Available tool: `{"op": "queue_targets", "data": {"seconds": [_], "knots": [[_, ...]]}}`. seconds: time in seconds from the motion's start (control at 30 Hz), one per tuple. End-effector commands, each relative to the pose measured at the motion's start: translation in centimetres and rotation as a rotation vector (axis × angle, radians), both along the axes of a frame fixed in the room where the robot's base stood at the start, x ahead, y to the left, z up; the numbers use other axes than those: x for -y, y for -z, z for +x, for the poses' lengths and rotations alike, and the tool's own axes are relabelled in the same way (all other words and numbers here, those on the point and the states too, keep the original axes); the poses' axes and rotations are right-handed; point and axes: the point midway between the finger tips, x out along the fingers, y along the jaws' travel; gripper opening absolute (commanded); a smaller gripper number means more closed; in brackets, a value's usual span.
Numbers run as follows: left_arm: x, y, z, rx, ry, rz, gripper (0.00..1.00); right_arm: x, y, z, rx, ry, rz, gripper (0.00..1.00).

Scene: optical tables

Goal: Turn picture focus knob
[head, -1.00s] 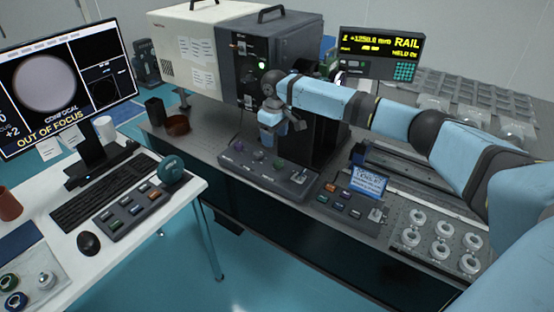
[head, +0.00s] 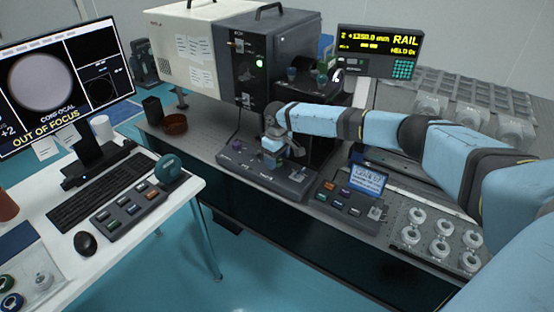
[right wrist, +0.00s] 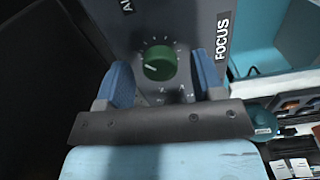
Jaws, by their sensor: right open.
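In the right wrist view a green round knob (right wrist: 158,63) with a white pointer line sits on a dark panel (right wrist: 185,22), ringed by tick marks. A FOCUS label (right wrist: 222,38) is at its right. My right gripper (right wrist: 164,80) is open, its two blue fingers on either side of the knob with gaps showing. In the head view my right gripper (head: 276,153) points down over the control box (head: 238,160) and mostly hides the green knob. The monitor (head: 62,85) shows a grey disc and reads CONFOCAL, OUT OF FOCUS. My left gripper is not in view.
A second button box (head: 340,205) with a small blue screen stands right of the control box. The large instrument housing (head: 250,65) rises behind. A desk with a keyboard (head: 95,190) and button pad (head: 128,210) is at the left.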

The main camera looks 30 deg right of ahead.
Motion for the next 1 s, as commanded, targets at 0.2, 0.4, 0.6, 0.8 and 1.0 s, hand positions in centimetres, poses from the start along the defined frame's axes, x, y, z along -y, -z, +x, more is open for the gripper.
{"op": "queue_targets", "data": {"seconds": [0.2,0.4,0.6,0.8,1.0], "knots": [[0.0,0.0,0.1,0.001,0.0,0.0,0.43,0.0,0.6,0.0,0.0,0.0,0.0,0.62],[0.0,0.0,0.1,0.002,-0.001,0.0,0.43,0.0,0.6,0.0,0.0,0.0,0.0,0.53],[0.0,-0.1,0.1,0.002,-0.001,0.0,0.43,0.0,0.6,0.0,0.0,0.0,0.0,0.12],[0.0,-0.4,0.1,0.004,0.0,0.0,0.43,0.0,0.5,0.0,0.0,0.01,0.0,0.12],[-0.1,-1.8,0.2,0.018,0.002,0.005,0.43,0.0,0.2,0.0,-0.001,0.074,0.001,0.12]]}}
